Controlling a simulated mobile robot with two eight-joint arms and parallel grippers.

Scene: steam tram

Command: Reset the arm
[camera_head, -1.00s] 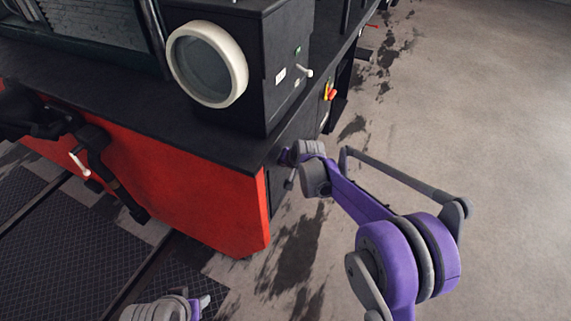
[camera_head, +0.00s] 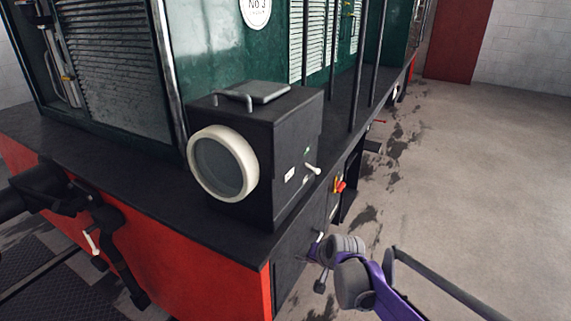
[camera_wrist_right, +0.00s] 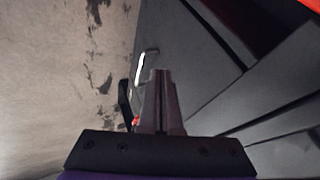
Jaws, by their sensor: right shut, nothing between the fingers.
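My right arm (camera_head: 365,285), purple and grey, comes in from the bottom right in the head view. My right gripper (camera_head: 318,250) is beside the tram's dark side panel, below and right of the black lamp box. In the right wrist view the two fingers (camera_wrist_right: 162,75) are together, with nothing between them. A white handle (camera_wrist_right: 140,68) on the dark panel shows just beyond the fingertips there; I cannot tell whether they touch. My left gripper is not in view.
The steam tram has a red front beam (camera_head: 190,260) and a black lamp box (camera_head: 250,150) with a white-rimmed lamp (camera_head: 222,163). Open stained floor (camera_head: 470,190) lies to the right.

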